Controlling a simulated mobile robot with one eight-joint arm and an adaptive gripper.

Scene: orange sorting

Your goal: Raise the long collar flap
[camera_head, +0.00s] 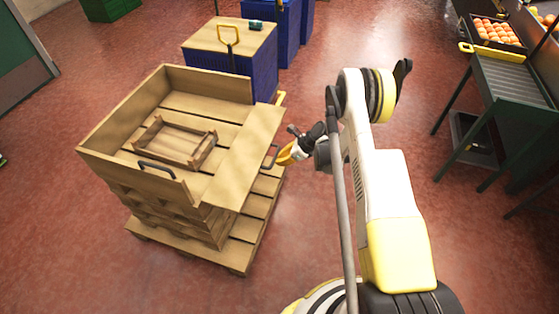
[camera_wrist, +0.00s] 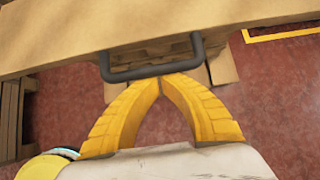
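The wooden collar box stands on stacked pallets in the head view. Its long flap (camera_head: 243,150) lies folded outward, roughly flat, on the box's right side. A dark grey bar handle (camera_head: 270,157) sits at the flap's outer edge. It crosses the wrist view (camera_wrist: 150,71) below the flap's pale edge (camera_wrist: 130,30). My gripper (camera_head: 280,158) is beside this handle. Its yellow fingers are shut, with tips together (camera_wrist: 160,80) right at the handle's bar. I see nothing clearly clamped between them, and cannot tell whether the tips touch the bar.
A small wooden crate (camera_head: 175,141) lies inside the box. The near short wall (camera_head: 130,172) has another handle (camera_head: 157,169). Behind is a blue bin with a wooden lid (camera_head: 230,40). A metal rack (camera_head: 505,85) and oranges (camera_head: 495,30) are at right. Floor between is clear.

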